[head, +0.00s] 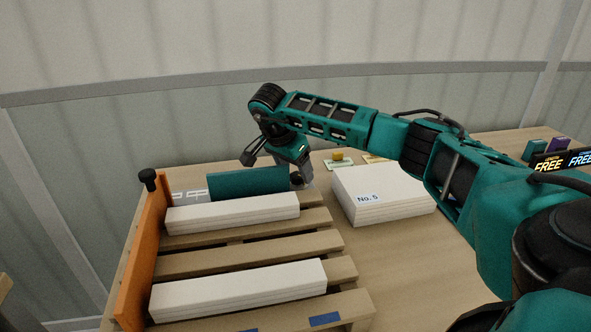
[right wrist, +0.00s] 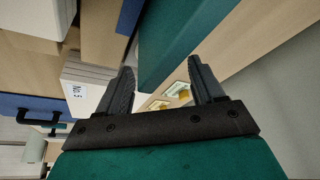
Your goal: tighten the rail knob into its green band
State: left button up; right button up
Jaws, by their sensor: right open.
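A black knob (head: 148,178) stands on top of the far end of the orange rail (head: 140,262) at the left edge of the pallet. No green band can be made out on it. My right gripper (head: 302,182) is far to the right of the knob, by the right end of a teal block (head: 247,184). In the right wrist view its two fingers (right wrist: 163,84) are apart. The teal block (right wrist: 180,40) shows beyond and between them; I cannot tell whether they touch it. My left gripper is not in view.
White board stacks (head: 232,213) (head: 240,290) lie on the wooden pallet (head: 250,255). A white stack marked No. 5 (head: 385,195) is right of my gripper. Cards with a small yellow block (head: 337,156) lie behind. Teal and purple boxes (head: 535,150) stand far right.

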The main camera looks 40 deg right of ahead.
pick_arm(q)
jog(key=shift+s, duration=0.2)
pick_arm(e)
jog(key=v, duration=1.2)
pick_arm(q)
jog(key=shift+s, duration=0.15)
pick_arm(e)
jog(key=shift+a, duration=0.1)
